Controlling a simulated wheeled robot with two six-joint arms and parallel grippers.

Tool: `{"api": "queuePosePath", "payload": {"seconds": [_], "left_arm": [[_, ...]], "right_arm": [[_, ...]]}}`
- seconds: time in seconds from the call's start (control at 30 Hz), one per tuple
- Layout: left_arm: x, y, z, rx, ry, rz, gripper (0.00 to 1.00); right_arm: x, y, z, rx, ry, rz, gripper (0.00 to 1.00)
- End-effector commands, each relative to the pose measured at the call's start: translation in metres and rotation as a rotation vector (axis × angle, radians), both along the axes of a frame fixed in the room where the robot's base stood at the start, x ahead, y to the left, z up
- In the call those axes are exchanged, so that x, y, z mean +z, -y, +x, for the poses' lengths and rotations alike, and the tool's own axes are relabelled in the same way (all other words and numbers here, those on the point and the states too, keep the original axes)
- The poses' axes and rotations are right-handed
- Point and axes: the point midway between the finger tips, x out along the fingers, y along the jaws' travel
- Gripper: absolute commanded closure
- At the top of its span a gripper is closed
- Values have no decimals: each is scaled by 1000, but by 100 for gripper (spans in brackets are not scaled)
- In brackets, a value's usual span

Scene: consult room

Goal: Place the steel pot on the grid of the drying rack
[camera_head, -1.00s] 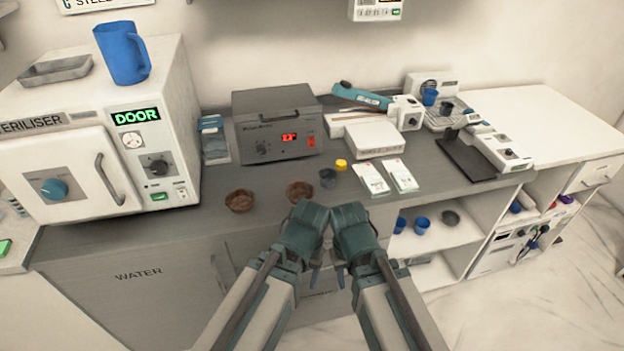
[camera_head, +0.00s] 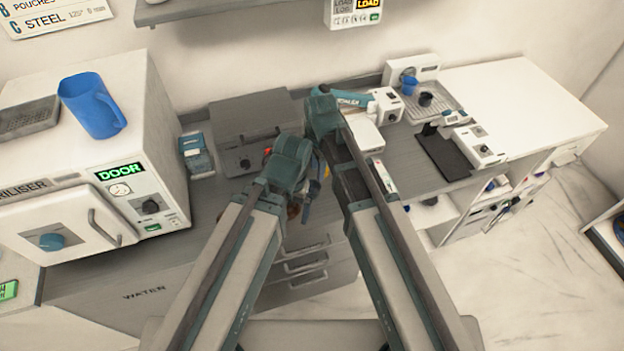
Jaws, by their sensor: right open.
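A white unit with a gridded tray (camera_head: 449,116), which looks like the drying rack, stands at the back right of the counter. A blue cup (camera_head: 409,85) and a small dark cup (camera_head: 425,99) are on it. The small grey pot that stood mid-counter is now hidden behind my arms. My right gripper (camera_head: 320,163) is open over the middle of the counter, its fingers mostly hidden by its arm. My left gripper (camera_head: 309,198) hangs beside it, nearer the counter's front; its jaw opening is unclear.
A steriliser (camera_head: 160,165) with a blue jug (camera_head: 92,106) and a grey tray (camera_head: 28,117) on top fills the left. A grey box device (camera_head: 240,130) stands behind my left arm. A black plate (camera_head: 444,153) lies at right. The white worktop (camera_head: 530,100) is clear.

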Motion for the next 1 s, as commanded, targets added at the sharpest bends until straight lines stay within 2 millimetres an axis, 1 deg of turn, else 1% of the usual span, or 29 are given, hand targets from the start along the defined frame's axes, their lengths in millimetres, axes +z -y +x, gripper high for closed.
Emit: {"api": "queuePosePath", "payload": {"seconds": [0.17,0.27,0.37,0.8,0.9,1.0], "left_arm": [[-4,0,0,-1,0,0,0],[-10,0,0,-2,0,0,0],[-22,0,0,-4,0,1,0],[-82,0,0,-7,0,1,0],[-88,0,0,-6,0,1,0],[-88,0,0,-6,0,1,0]], "right_arm": [[-4,0,0,-2,0,0,60],[-10,0,0,-2,0,0,60],[-22,-1,1,-1,0,0,60],[-82,-2,3,0,0,0,60],[-88,-2,4,0,0,0,60],[-88,-2,4,0,0,0,60]]}}
